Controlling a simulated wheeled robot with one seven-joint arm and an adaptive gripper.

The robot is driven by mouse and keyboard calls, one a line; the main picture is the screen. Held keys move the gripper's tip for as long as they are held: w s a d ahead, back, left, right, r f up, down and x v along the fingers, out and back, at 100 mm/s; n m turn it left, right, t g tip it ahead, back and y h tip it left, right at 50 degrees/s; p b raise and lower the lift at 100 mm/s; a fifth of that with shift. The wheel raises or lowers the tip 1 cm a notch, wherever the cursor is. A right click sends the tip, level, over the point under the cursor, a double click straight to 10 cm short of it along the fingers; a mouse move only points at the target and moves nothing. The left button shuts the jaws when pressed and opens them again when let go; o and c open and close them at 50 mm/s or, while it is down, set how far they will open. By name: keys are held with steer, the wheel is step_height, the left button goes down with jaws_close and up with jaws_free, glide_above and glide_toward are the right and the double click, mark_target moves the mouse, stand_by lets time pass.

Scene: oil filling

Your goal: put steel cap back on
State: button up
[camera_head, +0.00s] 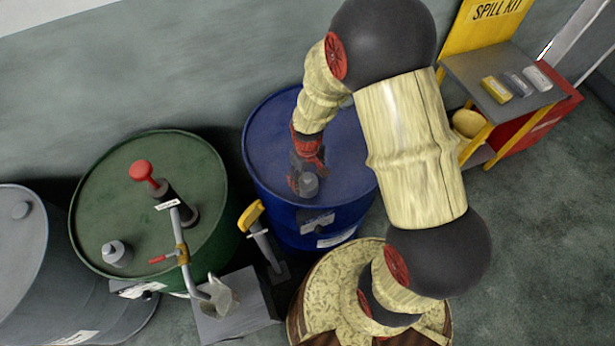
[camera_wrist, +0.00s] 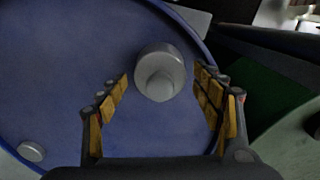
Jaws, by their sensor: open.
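A grey steel cap (camera_head: 309,185) is on the top of the blue drum (camera_head: 268,150), near its front rim. In the wrist view the cap (camera_wrist: 160,72) looks like a wide round piece with a smaller round knob. I cannot tell whether it is seated in an opening. My gripper (camera_head: 304,176) points down over the blue drum at the cap. Its padded fingers (camera_wrist: 163,82) are spread on either side of the cap, with gaps visible and nothing held. The fingers partly hide the cap in the head view.
A smaller grey plug (camera_wrist: 31,151) sits elsewhere on the blue drum. A yellow-handled tool (camera_head: 254,218) stands between the drums. A shelf (camera_head: 480,75) is at right.

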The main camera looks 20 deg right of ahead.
steer(key=shift+o, duration=0.4)
steer(key=shift+w+r, duration=0.1)
steer(key=shift+r, duration=0.35)
step_height(320, 180, up, 11)
steer(key=s+r+m+t+b, duration=0.3)
steer(key=s+r+t+b, duration=0.2)
steer(key=s+r+b, duration=0.4)
steer(key=s+r, duration=0.5)
steer(key=r, duration=0.1)
steer(key=shift+r+t+b, duration=0.2)
steer(key=shift+t+b, duration=0.1)
